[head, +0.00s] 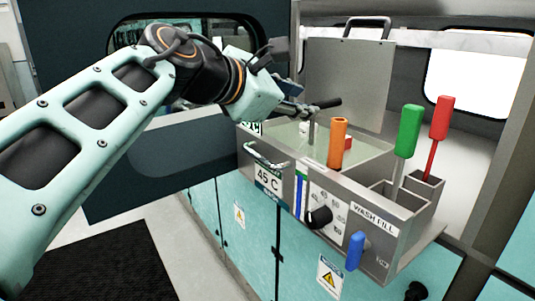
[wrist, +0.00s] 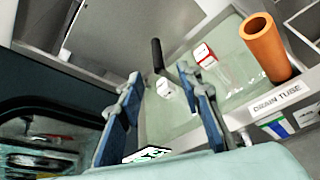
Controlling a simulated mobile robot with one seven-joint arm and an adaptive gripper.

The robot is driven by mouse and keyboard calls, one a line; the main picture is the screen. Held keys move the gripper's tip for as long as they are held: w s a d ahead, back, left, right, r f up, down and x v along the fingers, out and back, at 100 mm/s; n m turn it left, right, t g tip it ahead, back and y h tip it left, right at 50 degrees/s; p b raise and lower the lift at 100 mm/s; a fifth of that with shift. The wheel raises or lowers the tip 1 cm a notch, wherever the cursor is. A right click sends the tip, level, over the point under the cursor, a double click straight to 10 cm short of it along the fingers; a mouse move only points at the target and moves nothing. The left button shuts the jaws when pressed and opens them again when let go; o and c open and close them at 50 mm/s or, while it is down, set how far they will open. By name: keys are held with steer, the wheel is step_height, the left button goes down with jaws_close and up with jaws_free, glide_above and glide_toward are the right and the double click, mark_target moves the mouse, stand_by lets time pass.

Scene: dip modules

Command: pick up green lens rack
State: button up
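A white piece with green markings, which appears to be the top of the green lens rack (wrist: 147,155), shows low between my fingers in the wrist view. Its lower part is hidden. In the head view a green-and-white piece (head: 252,127) shows at the bath's left end; I cannot tell if it is the same one. My gripper (wrist: 163,80) is open, its two blue fingers apart with the green-marked piece between their bases, and I see no contact. In the head view my gripper (head: 292,106) is over the bath's back left part.
The steel bath (head: 375,158) holds a red-marked rack (wrist: 204,54) and a paler one (wrist: 165,88). An orange tube (head: 338,143) stands upright in it. A black-handled post (head: 328,103) is close to my gripper. Green (head: 409,130) and red (head: 439,117) handles stand at right.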

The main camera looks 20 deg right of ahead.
mark_target(324, 102)
steer(key=x, duration=1.1)
steer(key=shift+w+d+r, duration=0.1)
steer(key=shift+d+r, duration=0.1)
steer(key=shift+d, duration=0.2)
jaws_close()
steer(key=shift+r, duration=0.1)
